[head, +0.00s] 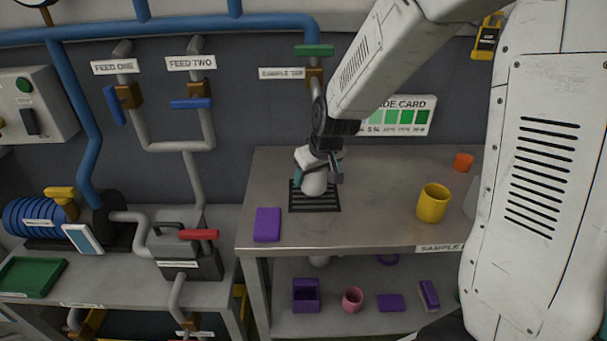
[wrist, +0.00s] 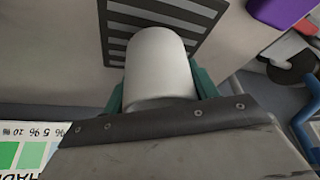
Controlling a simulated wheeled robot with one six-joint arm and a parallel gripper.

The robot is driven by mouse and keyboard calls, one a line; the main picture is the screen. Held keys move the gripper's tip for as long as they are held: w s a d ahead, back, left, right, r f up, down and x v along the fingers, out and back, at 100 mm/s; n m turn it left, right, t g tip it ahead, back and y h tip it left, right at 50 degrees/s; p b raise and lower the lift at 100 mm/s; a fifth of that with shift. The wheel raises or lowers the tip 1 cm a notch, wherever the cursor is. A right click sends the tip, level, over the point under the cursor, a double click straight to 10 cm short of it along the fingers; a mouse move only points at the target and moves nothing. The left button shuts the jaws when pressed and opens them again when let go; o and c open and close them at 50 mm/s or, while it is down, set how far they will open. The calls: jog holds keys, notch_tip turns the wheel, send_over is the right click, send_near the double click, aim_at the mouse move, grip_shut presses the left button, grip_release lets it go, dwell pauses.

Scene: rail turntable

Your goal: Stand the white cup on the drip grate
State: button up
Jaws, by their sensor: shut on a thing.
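The white cup (head: 314,183) is in my gripper (head: 318,178), over the dark slatted drip grate (head: 315,205) on the steel bench. In the wrist view the cup (wrist: 160,65) sits between my two green fingers (wrist: 160,90), which are shut on its sides. The grate (wrist: 118,50) shows behind the cup there. Whether the cup's base touches the grate or hangs just above it, I cannot tell. The cup looks about upright in the head view. Part of the cup and grate is hidden by my gripper.
A purple block (head: 267,225) lies left of the grate. A yellow cup (head: 433,203) and an orange piece (head: 463,162) stand to the right on the steel bench (head: 370,225). A tap with a green handle (head: 314,51) is above the grate. The bench between grate and yellow cup is clear.

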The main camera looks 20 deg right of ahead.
jog(key=shift+f, duration=0.75)
jog(key=shift+f, duration=0.15)
jog(key=o, duration=0.9)
jog(key=shift+o, duration=0.2)
